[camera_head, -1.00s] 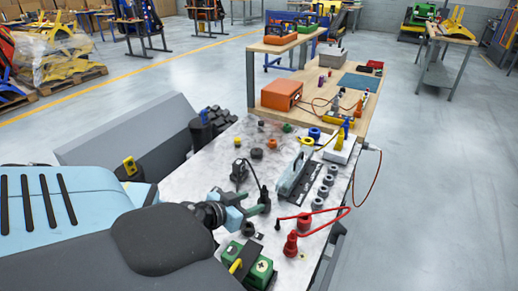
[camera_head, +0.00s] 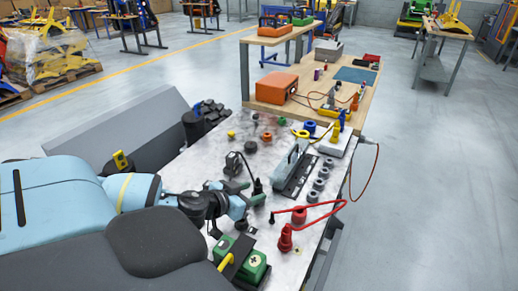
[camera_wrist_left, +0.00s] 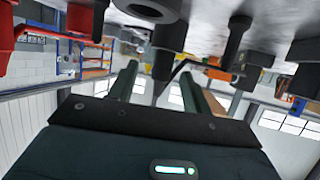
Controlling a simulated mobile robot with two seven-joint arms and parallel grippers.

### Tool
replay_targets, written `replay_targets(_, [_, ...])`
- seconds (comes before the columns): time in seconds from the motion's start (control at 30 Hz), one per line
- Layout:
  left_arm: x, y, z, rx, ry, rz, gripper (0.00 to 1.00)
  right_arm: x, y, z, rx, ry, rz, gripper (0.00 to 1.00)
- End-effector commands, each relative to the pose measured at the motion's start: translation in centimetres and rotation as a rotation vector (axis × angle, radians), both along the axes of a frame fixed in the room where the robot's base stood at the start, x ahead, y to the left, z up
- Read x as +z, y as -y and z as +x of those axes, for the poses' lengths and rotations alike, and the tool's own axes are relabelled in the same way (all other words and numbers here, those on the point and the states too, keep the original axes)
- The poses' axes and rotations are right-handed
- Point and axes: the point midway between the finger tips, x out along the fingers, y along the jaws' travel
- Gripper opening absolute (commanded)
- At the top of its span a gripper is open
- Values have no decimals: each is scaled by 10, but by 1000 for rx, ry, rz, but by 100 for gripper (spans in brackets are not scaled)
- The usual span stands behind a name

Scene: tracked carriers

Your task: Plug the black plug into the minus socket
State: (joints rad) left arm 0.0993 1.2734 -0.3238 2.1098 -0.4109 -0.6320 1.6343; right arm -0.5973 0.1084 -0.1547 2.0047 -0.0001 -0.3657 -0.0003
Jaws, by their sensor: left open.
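A green socket block (camera_head: 252,266) with a yellow bar sits at the front of the bench. A plus mark shows on one face; a minus mark is not readable. My right gripper is not in view.
A red plug (camera_head: 285,239) with a red lead stands right of the green block. A grey-handled fixture (camera_head: 287,163) and several grey rings (camera_head: 313,197) lie beyond. A wooden table with an orange box (camera_head: 277,86) stands farther back.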

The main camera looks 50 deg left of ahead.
Motion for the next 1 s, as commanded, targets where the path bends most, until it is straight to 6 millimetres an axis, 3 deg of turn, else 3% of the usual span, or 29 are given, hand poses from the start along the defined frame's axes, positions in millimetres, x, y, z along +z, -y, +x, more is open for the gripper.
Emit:
replay_targets(0.4, [-14, -5, 31, 1, 0, -2, 49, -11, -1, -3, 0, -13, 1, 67])
replay_targets(0.8, [-16, -5, 36, -1, -1, 0, 49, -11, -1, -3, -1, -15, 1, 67])
replay_targets(1.0, [-16, -5, 35, -1, -1, 0, 24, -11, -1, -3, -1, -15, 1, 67])
